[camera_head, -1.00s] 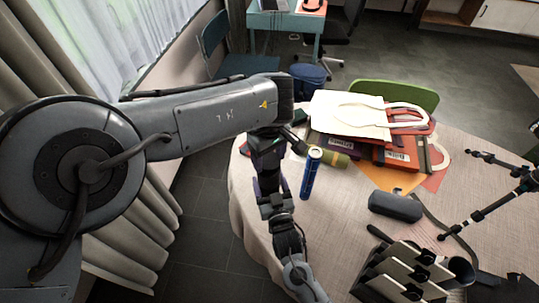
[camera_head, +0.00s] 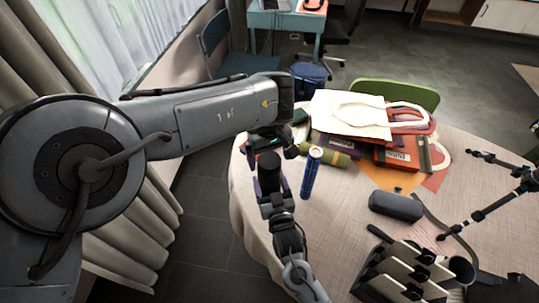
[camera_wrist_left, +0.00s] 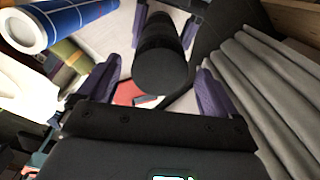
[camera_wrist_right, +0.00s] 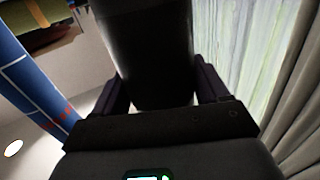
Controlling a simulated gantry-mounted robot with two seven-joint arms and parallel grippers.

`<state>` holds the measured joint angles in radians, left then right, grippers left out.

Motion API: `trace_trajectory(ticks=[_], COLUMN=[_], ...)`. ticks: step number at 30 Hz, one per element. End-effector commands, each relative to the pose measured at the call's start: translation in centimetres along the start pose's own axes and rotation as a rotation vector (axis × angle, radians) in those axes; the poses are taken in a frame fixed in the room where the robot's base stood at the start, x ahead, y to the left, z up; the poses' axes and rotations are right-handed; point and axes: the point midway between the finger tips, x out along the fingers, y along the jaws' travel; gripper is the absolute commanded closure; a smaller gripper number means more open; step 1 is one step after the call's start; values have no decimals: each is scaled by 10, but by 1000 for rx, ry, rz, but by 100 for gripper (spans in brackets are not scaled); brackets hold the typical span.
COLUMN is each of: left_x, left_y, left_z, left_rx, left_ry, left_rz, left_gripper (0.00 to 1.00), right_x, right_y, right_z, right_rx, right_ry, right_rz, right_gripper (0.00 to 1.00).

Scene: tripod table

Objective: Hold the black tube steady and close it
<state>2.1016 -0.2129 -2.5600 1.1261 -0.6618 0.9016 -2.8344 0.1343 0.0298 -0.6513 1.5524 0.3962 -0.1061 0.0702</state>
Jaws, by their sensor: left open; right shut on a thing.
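The black tube (camera_head: 268,166) stands upright above the near-left edge of the table, held by my right gripper (camera_head: 270,192). In the right wrist view the black tube (camera_wrist_right: 150,45) fills the space between the purple fingers. My left gripper (camera_head: 263,140) is open and sits just behind the tube's top, partly hidden by it. In the left wrist view, the round end of the black tube (camera_wrist_left: 160,72) faces the camera between my left gripper's spread fingers (camera_wrist_left: 160,88), which do not grip it. Whether a separate cap sits on the tube cannot be told.
A blue tube (camera_head: 311,174) stands on the table (camera_head: 340,225) right beside my right gripper. Behind are an olive roll (camera_head: 325,155) and piled folders with a white bag (camera_head: 350,112). A grey case (camera_head: 395,206), file holder (camera_head: 398,275) and black tripod (camera_head: 480,205) are on the right.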

Motion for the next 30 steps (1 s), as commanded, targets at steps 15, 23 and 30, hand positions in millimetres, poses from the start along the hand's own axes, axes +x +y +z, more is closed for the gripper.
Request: trace_trajectory(ticks=[15, 23, 30], left_x=[-44, -45, -44], left_y=[0, 0, 0], left_z=[0, 0, 0], left_rx=[0, 0, -61], left_ry=[1, 0, 0], left_rz=[0, 0, 0], left_gripper=[8, 9, 13], right_x=[0, 0, 0], right_y=[1, 1, 1], right_z=[2, 2, 2], right_rx=[-1, -1, -1], right_ry=[-3, -3, -3], right_rz=[1, 1, 1], right_gripper=[100, 100, 100])
